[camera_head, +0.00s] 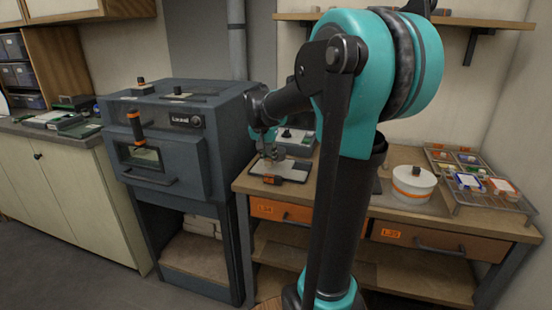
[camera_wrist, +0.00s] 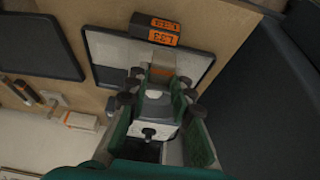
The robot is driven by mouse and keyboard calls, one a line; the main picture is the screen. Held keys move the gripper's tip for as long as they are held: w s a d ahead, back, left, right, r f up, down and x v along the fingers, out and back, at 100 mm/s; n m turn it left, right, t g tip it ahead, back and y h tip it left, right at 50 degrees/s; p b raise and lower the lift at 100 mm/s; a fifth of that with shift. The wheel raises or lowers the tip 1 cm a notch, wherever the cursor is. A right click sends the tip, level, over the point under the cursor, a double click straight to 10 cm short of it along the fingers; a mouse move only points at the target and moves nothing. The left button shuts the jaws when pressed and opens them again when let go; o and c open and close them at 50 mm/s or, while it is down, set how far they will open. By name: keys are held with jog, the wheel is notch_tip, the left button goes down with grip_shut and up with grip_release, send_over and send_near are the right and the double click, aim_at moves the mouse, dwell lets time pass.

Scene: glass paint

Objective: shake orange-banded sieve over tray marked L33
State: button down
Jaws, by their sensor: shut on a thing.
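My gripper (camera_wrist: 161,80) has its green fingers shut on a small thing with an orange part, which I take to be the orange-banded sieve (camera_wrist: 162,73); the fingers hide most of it. The tray marked L33 (camera_wrist: 105,62) lies beyond the fingertips in the wrist view. It has a pale inside, a dark rim and a black block with an orange L33 label (camera_wrist: 163,34). In the head view my gripper (camera_head: 271,152) is above the pale tray (camera_head: 283,166) on the workbench. The sieve is too small there to make out.
A dark flat tray (camera_wrist: 40,42) lies beside the L33 tray. A grey instrument (camera_head: 298,142) stands behind my gripper. The blue-grey oven (camera_head: 170,135) rises close on the left. A white tub with an orange band (camera_head: 413,185) and a wire rack (camera_head: 480,197) stand right.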

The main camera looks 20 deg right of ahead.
jog(key=shift+w+a, duration=1.8)
jog(key=shift+a, duration=0.75)
jog(key=shift+s+d, duration=1.65)
jog(key=shift+d, duration=7.1)
jog(key=shift+w+a, duration=4.85)
jog(key=shift+a, duration=2.05)
jog(key=s+d, duration=0.9)
jog(key=d, duration=0.5)
jog(key=shift+s, duration=0.35)
jog(key=shift+r, duration=2.5)
